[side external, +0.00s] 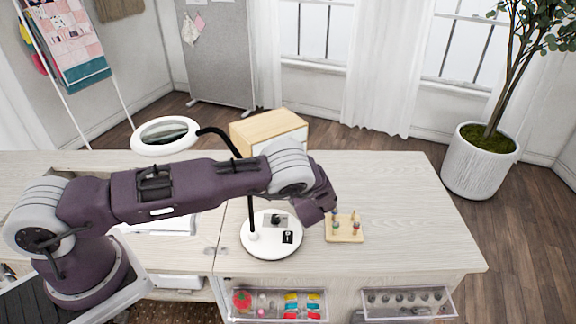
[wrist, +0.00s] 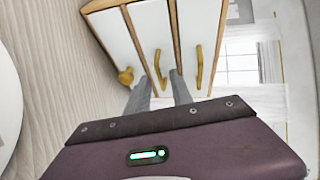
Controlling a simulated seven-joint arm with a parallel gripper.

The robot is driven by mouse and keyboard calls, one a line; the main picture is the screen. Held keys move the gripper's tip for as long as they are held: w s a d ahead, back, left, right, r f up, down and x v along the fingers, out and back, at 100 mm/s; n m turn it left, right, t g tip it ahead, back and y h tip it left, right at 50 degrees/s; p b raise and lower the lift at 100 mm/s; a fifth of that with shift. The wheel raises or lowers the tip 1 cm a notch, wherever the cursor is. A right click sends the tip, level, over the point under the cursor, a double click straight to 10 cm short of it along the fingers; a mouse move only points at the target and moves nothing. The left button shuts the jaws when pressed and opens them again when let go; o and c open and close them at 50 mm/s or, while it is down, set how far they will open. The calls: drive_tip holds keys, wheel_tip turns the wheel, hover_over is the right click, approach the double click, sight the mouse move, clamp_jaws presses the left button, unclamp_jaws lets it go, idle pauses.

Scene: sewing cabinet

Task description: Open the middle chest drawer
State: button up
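A small wooden chest with white drawer fronts (wrist: 152,28) appears turned sideways in the wrist view, with its three drawers side by side. In the side view the chest (side external: 268,128) stands at the table's far edge, partly hidden by my arm. The middle drawer has a curved gold handle (wrist: 160,66). The drawers look shut. My gripper (wrist: 160,82) is open; its two grey fingers point at the chest, with the middle handle between their tips in the picture. I cannot tell whether they touch it. The fingers are not visible in the side view.
The neighbouring drawers have a gold knob (wrist: 126,76) and a longer gold handle (wrist: 199,67). A ring lamp (side external: 165,136) with a round white base (side external: 271,243) stands close to my arm. A wooden spool stand (side external: 345,236) sits right of it. The table's right side is clear.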

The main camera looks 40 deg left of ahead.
drive_tip(key=shift+w+a+f, duration=0.1)
drive_tip(key=shift+w+a, duration=0.15)
drive_tip(key=shift+a, duration=0.1)
drive_tip(key=shift+c, duration=0.5)
clamp_jaws()
idle(0.7)
